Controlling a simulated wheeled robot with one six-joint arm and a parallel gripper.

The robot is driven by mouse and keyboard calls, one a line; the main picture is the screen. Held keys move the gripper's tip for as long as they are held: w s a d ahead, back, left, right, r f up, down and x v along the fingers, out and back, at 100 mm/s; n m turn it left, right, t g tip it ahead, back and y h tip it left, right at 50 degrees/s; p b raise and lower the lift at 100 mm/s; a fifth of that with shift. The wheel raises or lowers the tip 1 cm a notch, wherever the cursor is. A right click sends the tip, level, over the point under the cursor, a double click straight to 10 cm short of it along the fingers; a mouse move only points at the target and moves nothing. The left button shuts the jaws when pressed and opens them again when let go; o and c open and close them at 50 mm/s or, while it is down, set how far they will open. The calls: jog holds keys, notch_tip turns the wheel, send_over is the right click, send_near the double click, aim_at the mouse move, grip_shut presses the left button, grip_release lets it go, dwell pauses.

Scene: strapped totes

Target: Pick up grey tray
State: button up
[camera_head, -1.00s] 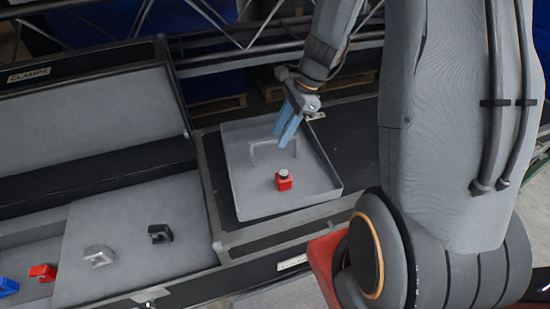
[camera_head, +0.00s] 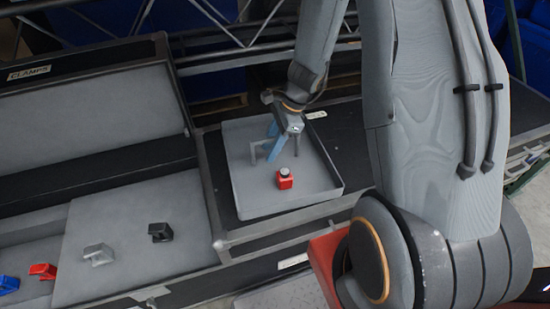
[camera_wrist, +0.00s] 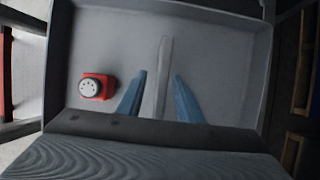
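The grey tray (camera_head: 250,194) lies on the dark top of a case, with a low rim and a raised handle (camera_head: 256,148) across its middle. It also shows in the wrist view (camera_wrist: 225,60), where the handle (camera_wrist: 163,70) runs up between the fingers. My gripper (camera_head: 273,146) has blue fingers and is down at the handle. In the wrist view my gripper (camera_wrist: 158,90) is open, one finger on each side of the handle, with gaps showing. A red block with a round grey knob (camera_head: 284,180) sits in the tray, beside the handle; it is left of the fingers in the wrist view (camera_wrist: 92,87).
An open case labelled CLAMPS (camera_head: 28,73) stands to the left. A grey panel (camera_head: 125,225) there carries a grey clamp (camera_head: 98,254) and a black clamp (camera_head: 160,232). Red (camera_head: 43,271) and blue (camera_head: 8,285) clamps lie farther left. A metal truss (camera_head: 230,45) runs behind the tray.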

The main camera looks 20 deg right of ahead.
jog(key=shift+f, duration=0.25)
dwell(0.4)
grip_shut()
dwell(1.4)
